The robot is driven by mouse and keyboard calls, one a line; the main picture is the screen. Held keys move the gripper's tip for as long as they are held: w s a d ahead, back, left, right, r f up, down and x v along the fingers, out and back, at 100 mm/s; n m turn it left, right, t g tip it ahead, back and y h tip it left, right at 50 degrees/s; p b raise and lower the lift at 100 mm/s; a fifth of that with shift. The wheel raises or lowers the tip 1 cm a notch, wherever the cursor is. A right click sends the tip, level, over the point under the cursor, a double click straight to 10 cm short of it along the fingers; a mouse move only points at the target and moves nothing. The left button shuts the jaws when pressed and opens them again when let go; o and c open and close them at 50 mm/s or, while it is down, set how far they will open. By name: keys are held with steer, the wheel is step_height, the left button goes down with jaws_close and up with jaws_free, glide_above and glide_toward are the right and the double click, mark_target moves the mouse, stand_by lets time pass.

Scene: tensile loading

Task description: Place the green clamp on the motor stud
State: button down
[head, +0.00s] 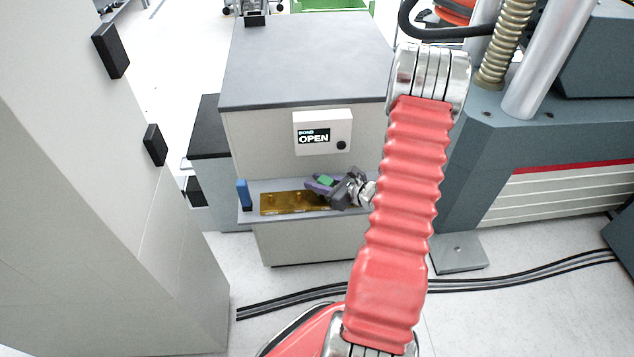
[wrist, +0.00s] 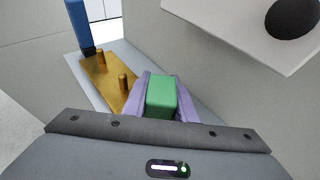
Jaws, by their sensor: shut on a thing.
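My gripper (wrist: 161,97) is shut on the green clamp (wrist: 162,92), a green block between its two purple fingers. In the head view my gripper (head: 324,184) holds the green clamp (head: 326,180) above the right part of a gold plate (head: 285,208). The gold plate (wrist: 92,72) lies left of the clamp in the wrist view. Two upright gold pegs stand on it, a nearer peg (wrist: 124,83) and a farther peg (wrist: 101,57). The clamp is apart from both pegs. No label shows which peg is the motor stud.
A blue post (head: 243,195) stands at the shelf's left end, beyond the plate in the wrist view (wrist: 80,28). A white box (head: 322,132) reading "BOND OPEN", with a black knob (wrist: 292,18), juts out above the shelf. A grey wall (head: 252,150) backs the shelf.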

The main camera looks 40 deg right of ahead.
steer(key=c, duration=1.5)
jaws_free()
steer(key=shift+o, duration=0.2)
steer(key=v, duration=1.2)
